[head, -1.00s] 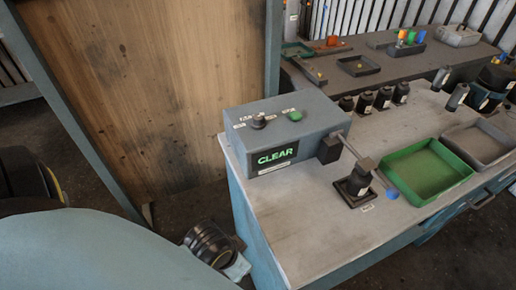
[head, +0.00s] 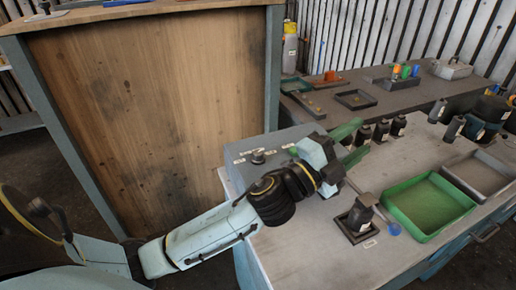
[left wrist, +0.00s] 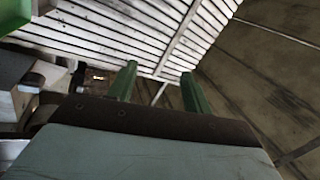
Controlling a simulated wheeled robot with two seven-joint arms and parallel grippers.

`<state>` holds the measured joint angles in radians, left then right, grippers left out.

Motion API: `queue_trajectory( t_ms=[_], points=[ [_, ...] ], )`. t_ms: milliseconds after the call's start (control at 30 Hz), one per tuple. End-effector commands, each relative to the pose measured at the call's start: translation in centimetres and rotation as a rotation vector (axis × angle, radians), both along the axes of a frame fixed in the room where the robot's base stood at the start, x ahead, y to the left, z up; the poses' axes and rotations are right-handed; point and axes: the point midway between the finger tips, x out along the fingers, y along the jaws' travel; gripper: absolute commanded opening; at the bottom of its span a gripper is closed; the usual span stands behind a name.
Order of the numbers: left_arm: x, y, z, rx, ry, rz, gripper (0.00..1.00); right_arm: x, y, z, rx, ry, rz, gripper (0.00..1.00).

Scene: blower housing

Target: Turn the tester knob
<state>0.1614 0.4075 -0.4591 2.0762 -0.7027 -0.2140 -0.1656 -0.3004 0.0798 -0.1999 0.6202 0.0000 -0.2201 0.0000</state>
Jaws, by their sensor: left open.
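The tester knob (head: 258,156) is a small dark knob on a pale labelled plate on top of the blue-grey tester box (head: 235,147). My left arm crosses in front of the box and hides its front and display. My left gripper (head: 353,137) has green fingers and is open and empty, above the right end of the box and to the right of the knob. In the left wrist view the two green fingers (left wrist: 158,90) are apart, with only wall and roof beyond. A green button (head: 293,151) on the box top is partly seen. My right gripper is not in view.
A dark cylinder stands in a black fixture (head: 361,218) on the bench, near a green tray (head: 400,207) and a grey tray (head: 478,178). Several dark cylinders stand behind. A wooden panel (head: 150,110) rises to the left.

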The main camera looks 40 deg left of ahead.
Motion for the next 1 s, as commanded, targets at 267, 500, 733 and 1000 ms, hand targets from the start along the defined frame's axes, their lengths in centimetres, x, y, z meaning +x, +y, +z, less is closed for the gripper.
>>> queue_trajectory(
  t_ms=[267,500,733,1000],
  points=[
    [-1.3,-7.5,3.1,0.646,-0.554,-0.411,0.50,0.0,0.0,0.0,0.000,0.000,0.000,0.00],
    [-0.6,-5.3,-1.9,1.289,-0.769,-0.780,0.50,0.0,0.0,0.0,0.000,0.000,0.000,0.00],
    [2.3,7.0,-4.7,1.883,-0.626,-1.139,0.50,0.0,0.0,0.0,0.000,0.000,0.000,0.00],
    [2.3,21.0,-1.4,2.222,-0.204,-1.424,0.50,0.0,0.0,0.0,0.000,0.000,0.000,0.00]
  ],
)
